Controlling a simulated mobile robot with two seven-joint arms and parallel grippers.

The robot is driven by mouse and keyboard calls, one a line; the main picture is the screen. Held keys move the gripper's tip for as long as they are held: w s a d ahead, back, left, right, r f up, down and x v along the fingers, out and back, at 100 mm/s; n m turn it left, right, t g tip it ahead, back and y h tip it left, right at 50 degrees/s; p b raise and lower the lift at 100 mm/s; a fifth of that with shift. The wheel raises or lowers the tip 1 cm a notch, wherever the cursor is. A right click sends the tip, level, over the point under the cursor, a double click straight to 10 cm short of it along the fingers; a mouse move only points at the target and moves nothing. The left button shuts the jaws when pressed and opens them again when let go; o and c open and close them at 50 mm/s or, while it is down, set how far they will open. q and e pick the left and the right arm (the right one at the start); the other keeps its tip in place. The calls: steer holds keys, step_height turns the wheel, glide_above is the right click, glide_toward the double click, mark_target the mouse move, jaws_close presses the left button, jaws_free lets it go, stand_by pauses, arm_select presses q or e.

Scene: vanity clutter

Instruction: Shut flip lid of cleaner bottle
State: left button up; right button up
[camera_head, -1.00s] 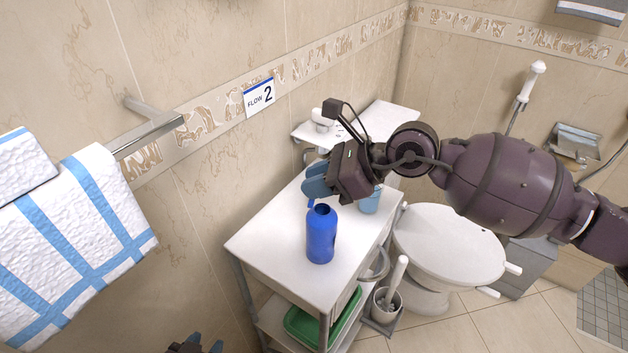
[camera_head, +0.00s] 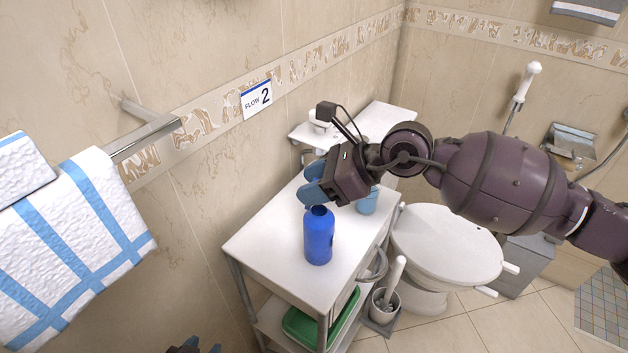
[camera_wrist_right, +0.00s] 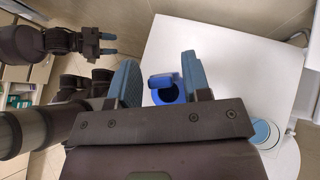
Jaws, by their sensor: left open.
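The blue cleaner bottle (camera_head: 319,240) stands upright on the white cart top, its dark mouth showing. In the right wrist view, the bottle (camera_wrist_right: 168,97) is seen from above with its flip lid (camera_wrist_right: 166,80) standing open at the far side of the mouth. My right gripper (camera_head: 312,188) is just above and behind the bottle top; it hides the lid in the head view. Its blue fingers (camera_wrist_right: 160,62) are spread wide, with the lid seen between them and no visible grip. My left gripper (camera_head: 195,346) is at the bottom edge, away from the cart; it shows open in the wrist view (camera_wrist_right: 108,44).
A light blue cup (camera_head: 367,202) stands on the cart (camera_head: 275,245) behind the bottle, close to my right gripper. A toilet (camera_head: 445,245) and a brush holder (camera_head: 385,305) are to the right. A towel (camera_head: 85,225) hangs at left. The cart's front left is clear.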

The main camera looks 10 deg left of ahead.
steer(key=shift+o, duration=0.2)
steer(key=shift+r, duration=0.15)
steer(key=v, duration=1)
steer(key=shift+d+r, duration=0.15)
steer(key=shift+d, duration=0.2)
